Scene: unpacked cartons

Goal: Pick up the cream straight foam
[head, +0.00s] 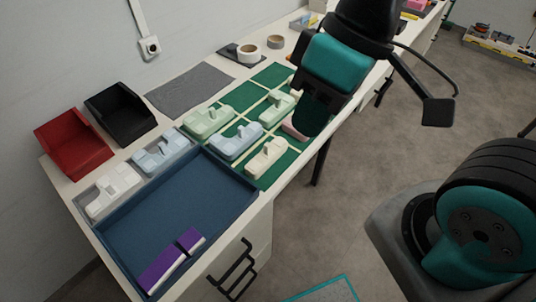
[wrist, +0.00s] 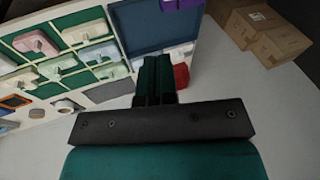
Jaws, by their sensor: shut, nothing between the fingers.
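A cream foam piece (head: 267,157) with a raised middle sits in a front cell of the green divided mat (head: 263,180), near the blue tray. It also shows in the wrist view (wrist: 85,32), at the upper left. Its straight shape is hard to confirm. My gripper (wrist: 155,58) is shut and empty in the wrist view, with no foam between its fingers. It is apart from the cream piece. In the head view my arm hangs over the right part of the mat, and its fingertips cannot be made out.
Blue foam (head: 235,141), green foam (head: 208,121) and a partly hidden pink piece (head: 293,129) surround the cream one. A blue tray (head: 128,238) holds purple blocks (head: 162,269). Red (head: 73,146) and black (head: 120,113) bins stand behind. Cardboard boxes (wrist: 272,40) stand on the floor.

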